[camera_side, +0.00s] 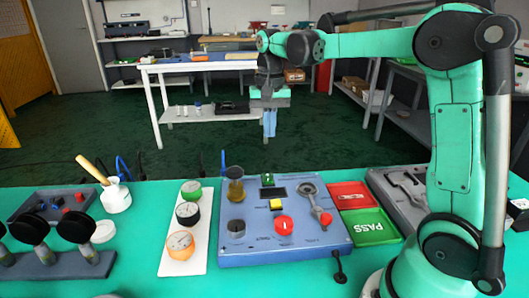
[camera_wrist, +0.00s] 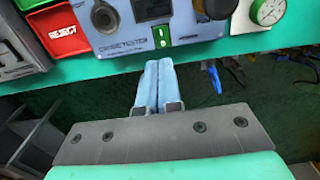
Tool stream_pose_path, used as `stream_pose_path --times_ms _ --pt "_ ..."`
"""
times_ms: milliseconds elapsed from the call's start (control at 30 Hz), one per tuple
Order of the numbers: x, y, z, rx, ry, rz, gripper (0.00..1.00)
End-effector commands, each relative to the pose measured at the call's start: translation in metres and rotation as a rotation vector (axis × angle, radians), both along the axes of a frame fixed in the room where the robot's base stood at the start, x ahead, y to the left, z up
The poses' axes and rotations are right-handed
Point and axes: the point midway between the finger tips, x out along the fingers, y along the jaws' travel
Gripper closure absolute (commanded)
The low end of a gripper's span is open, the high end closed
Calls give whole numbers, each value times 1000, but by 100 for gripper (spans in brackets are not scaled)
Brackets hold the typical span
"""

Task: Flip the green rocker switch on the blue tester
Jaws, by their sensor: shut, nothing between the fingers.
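The blue tester (camera_side: 250,247) sits flat in the middle of the green bench. Its green rocker switch (camera_side: 267,180) is at the panel's far edge, beside a dark display. In the wrist view the switch (camera_wrist: 161,37) sits at the near edge of the tester (camera_wrist: 130,32), just ahead of my fingers. I cannot tell which way it is tipped. My gripper (camera_side: 270,135) is raised above the bench, around the tester's far edge. Its two blue fingers (camera_wrist: 158,66) are shut, point down and hold nothing. They look clear of the switch.
Gauges (camera_side: 180,243) stand left on a white plate. A red reject tray (camera_side: 349,190) and green PASS tray (camera_side: 370,239) lie right. Air above the tester is free.

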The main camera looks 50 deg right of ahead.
Motion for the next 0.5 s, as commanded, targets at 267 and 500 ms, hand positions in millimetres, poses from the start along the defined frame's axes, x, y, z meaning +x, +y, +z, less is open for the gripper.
stream_pose_path --times_ms 267,500 --pt "0 0 -56 0 0 0 100" --pt "0 0 -96 0 0 1 100"
